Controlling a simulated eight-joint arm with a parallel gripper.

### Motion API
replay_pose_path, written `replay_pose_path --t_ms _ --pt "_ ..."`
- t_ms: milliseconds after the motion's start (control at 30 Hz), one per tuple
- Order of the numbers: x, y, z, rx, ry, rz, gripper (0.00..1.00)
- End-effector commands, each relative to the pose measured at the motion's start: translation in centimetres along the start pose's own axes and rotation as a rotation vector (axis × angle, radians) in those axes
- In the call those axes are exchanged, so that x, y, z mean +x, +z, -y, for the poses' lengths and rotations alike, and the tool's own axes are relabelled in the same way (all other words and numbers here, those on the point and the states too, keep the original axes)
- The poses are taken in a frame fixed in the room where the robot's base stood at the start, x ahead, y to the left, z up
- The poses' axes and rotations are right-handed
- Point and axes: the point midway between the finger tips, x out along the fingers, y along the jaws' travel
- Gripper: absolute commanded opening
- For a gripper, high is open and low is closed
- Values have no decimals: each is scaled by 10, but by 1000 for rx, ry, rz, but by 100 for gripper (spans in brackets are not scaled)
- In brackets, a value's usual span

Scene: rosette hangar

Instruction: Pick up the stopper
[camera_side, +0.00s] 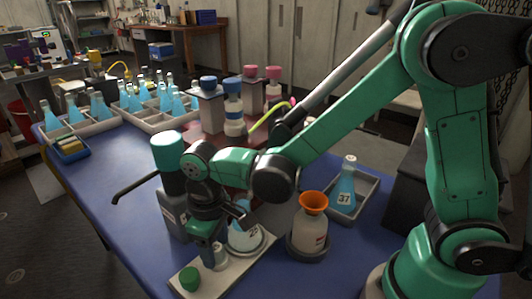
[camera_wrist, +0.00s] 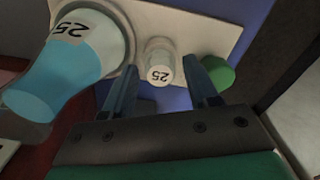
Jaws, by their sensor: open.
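The stopper (camera_wrist: 160,67) is a small pale piece marked 25, standing on a white board (camera_wrist: 195,22). In the side view the stopper (camera_side: 220,260) is partly hidden by my fingers. My gripper (camera_side: 212,248) is open and points down over it. In the wrist view the stopper appears between my two open fingers, which are apart from its sides. A flask (camera_wrist: 85,55) of blue liquid, also labelled 25, stands to the left there. In the side view this flask (camera_side: 244,238) is behind my gripper.
A green cap-like piece (camera_side: 190,279) is on the board close to my fingers. A bottle with an orange funnel (camera_side: 313,203) and flask 37 (camera_side: 346,190) in a grey tray stand to the right. Trays of blue flasks (camera_side: 100,108) are at the back left.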

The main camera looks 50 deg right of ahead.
Motion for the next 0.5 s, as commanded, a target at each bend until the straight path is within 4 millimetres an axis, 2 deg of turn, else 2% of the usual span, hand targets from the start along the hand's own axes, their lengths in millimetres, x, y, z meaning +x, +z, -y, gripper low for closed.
replay_pose_path --t_ms 67,267,500 --pt "0 0 0 0 0 0 53" --pt "0 0 0 0 0 0 0" --pt "0 0 0 0 0 0 0"
